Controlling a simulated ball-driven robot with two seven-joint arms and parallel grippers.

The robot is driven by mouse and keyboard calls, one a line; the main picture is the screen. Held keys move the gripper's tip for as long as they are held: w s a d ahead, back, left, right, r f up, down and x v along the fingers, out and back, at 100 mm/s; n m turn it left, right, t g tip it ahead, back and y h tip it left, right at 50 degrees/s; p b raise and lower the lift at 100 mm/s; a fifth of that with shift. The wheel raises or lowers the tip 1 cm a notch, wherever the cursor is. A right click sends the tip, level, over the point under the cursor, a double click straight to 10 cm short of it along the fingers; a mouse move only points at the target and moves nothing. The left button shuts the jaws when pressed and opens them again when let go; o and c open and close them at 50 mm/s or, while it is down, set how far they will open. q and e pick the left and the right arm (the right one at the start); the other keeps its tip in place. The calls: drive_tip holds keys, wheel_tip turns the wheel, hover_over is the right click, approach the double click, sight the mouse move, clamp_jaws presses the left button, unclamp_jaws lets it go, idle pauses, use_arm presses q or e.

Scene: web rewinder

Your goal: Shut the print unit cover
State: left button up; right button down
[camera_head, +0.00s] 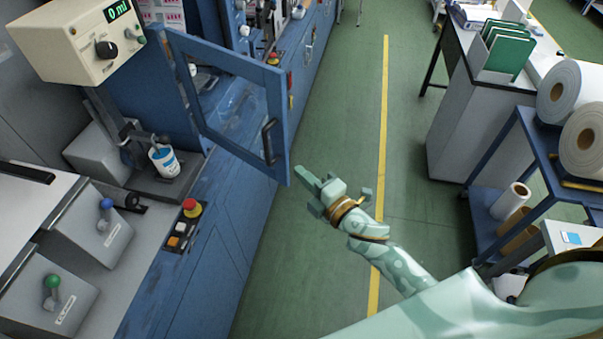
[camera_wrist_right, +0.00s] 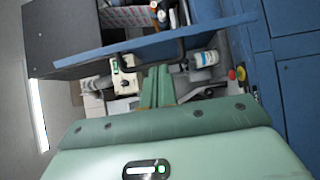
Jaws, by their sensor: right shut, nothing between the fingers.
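The print unit cover (camera_head: 283,115) is a blue framed door with a clear pane and a dark handle (camera_head: 268,142). It stands swung out from the blue machine, over the aisle. My right gripper (camera_head: 303,174) is shut and empty, just right of the cover's lower free corner in the head view. In the right wrist view the cover (camera_wrist_right: 205,33) crosses the upper part as a blue bar, with the dark handle (camera_wrist_right: 182,52) just beyond my shut fingers (camera_wrist_right: 158,85). I cannot tell whether the fingers touch the cover. My left gripper is out of view.
A beige box with a green display (camera_head: 75,45), a white cup (camera_head: 164,160) and a red stop button (camera_head: 191,208) are on the left machine. A blue rack (camera_head: 535,150) with paper rolls stands right. The green aisle between is clear.

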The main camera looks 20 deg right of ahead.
sight(283, 157)
drive_tip(key=x, duration=0.7)
drive_tip(key=shift+w+a, duration=0.15)
drive_tip(key=shift+w, duration=0.2)
